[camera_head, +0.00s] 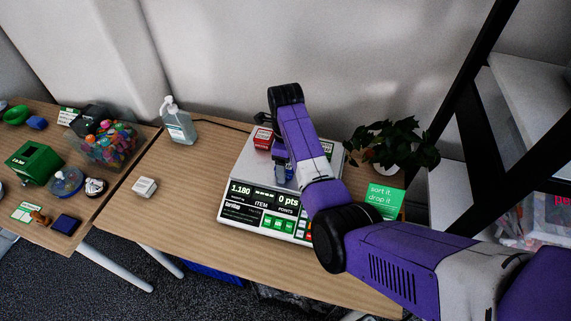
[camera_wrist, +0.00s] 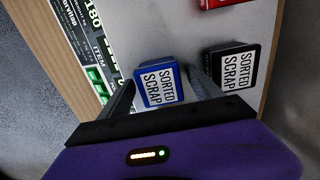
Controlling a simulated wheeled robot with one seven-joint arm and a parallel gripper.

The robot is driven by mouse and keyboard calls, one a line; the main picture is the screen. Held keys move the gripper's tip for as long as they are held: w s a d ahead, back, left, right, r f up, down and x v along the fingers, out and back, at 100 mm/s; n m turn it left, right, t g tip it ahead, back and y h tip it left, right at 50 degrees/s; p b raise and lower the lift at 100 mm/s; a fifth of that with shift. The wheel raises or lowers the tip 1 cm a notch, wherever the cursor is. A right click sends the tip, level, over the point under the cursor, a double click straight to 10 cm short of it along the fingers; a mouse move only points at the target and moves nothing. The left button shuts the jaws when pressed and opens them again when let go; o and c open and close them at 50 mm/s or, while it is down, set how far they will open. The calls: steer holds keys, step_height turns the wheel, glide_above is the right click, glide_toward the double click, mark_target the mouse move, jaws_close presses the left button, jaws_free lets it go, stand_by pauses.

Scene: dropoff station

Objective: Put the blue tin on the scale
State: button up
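The blue tin (camera_wrist: 160,83), with a white "SORTED SCRAP" label, sits on the pale plate of the scale (camera_wrist: 150,25) in the wrist view. My gripper (camera_wrist: 160,90) has one finger on each side of it, with narrow gaps visible, so it looks open around the tin. In the head view my gripper (camera_head: 283,172) is low over the scale (camera_head: 246,165), and only a sliver of the blue tin (camera_head: 290,173) shows beside it. The scale's display reads 1.180 and 0 pts.
A black tin (camera_wrist: 232,66) stands close to the right finger, and a red tin (camera_head: 262,138) stands farther back on the scale. A plant (camera_head: 390,145) and a green sign (camera_head: 385,200) are on the right. A sanitizer bottle (camera_head: 178,122) and a small white box (camera_head: 145,187) are left.

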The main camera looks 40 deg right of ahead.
steer(key=shift+r, duration=0.15)
step_height(320, 180, up, 12)
steer(key=p, duration=0.2)
stand_by(0.8)
